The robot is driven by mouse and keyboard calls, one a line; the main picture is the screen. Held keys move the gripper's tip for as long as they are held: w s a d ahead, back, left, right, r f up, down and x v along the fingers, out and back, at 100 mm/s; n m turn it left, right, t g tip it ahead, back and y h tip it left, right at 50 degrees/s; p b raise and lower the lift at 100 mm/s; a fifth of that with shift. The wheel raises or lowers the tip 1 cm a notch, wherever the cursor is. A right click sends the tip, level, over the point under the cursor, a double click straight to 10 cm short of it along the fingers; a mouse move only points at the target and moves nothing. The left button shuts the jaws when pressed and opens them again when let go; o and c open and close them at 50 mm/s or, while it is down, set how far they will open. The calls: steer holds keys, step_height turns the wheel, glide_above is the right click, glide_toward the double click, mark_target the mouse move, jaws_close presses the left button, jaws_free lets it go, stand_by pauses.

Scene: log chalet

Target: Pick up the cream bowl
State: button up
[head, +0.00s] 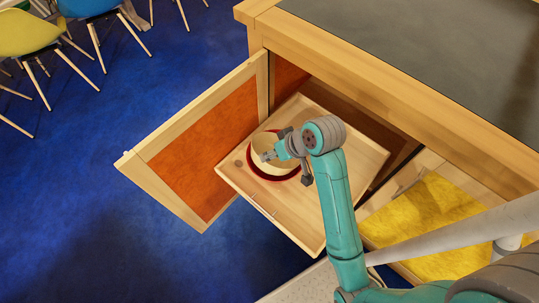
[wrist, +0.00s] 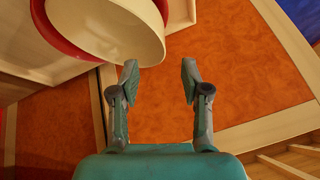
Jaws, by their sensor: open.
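The cream bowl (head: 257,143) sits in or on a red dish (head: 262,177) on a pulled-out wooden tray (head: 285,207). My gripper (head: 268,156) is over the bowl in the head view and hides part of it. In the wrist view the cream bowl (wrist: 118,28) fills the upper left, with the red dish (wrist: 72,38) behind its rim. My gripper (wrist: 159,76) is open with nothing between its fingers. The left fingertip is close to the bowl's rim; I cannot tell whether they touch.
An open cabinet door (head: 205,140) with an orange panel stands left of the tray. A dark countertop (head: 430,50) overhangs the back right. A small brown thing (head: 238,163) lies on the tray. Chairs (head: 25,35) stand far left; the blue floor between is clear.

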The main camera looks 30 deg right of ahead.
mark_target(258, 158)
steer(key=x, duration=1)
steer(key=shift+w+f, duration=0.1)
steer(key=shift+w, duration=0.15)
jaws_close()
